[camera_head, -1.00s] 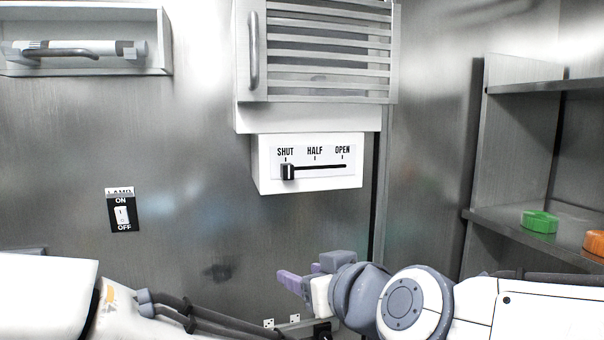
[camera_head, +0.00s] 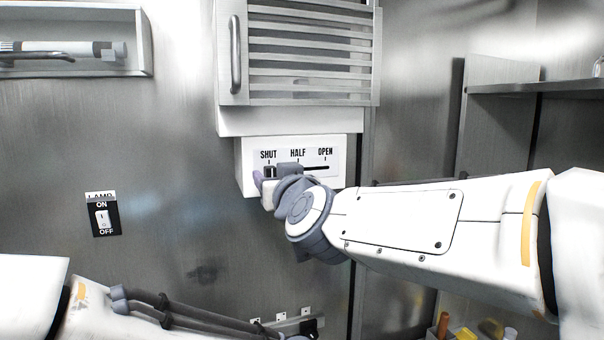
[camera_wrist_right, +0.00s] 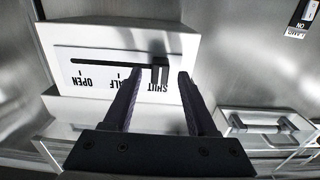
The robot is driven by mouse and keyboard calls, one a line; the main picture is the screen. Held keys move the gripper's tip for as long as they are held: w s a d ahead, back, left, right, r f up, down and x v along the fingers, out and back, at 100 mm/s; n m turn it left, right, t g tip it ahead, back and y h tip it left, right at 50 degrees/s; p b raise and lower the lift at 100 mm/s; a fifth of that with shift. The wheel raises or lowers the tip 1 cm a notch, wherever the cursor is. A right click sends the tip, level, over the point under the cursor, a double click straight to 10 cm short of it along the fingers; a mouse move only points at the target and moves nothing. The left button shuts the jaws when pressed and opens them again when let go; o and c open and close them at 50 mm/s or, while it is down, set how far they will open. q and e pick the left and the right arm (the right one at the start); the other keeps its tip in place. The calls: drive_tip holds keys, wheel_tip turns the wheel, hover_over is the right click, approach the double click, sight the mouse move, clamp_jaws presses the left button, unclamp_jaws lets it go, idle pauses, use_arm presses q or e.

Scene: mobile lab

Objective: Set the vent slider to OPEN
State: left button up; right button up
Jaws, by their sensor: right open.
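The vent slider is a white box (camera_head: 340,150) on the wall below the louvred vent, with a panel marked SHUT, HALF and OPEN. Its dark knob (camera_wrist_right: 159,76) is at the SHUT end of the slot, and the panel shows upside down in the right wrist view. My right gripper (camera_head: 268,182) is at the front of the box by SHUT and partly covers the knob in the head view. In the wrist view the right gripper (camera_wrist_right: 160,82) is open, with one finger on each side of the knob and visible gaps. My left gripper is out of view.
The louvred vent (camera_head: 310,58) with a handle (camera_head: 235,55) is above the box. A lamp switch (camera_head: 103,218) is on the wall at left. A shelf unit (camera_head: 490,88) stands at right. The wall between switch and box is clear.

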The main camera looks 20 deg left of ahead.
drive_tip(key=shift+w+a, duration=0.1)
drive_tip(key=shift+w, duration=0.1)
clamp_jaws()
idle(1.4)
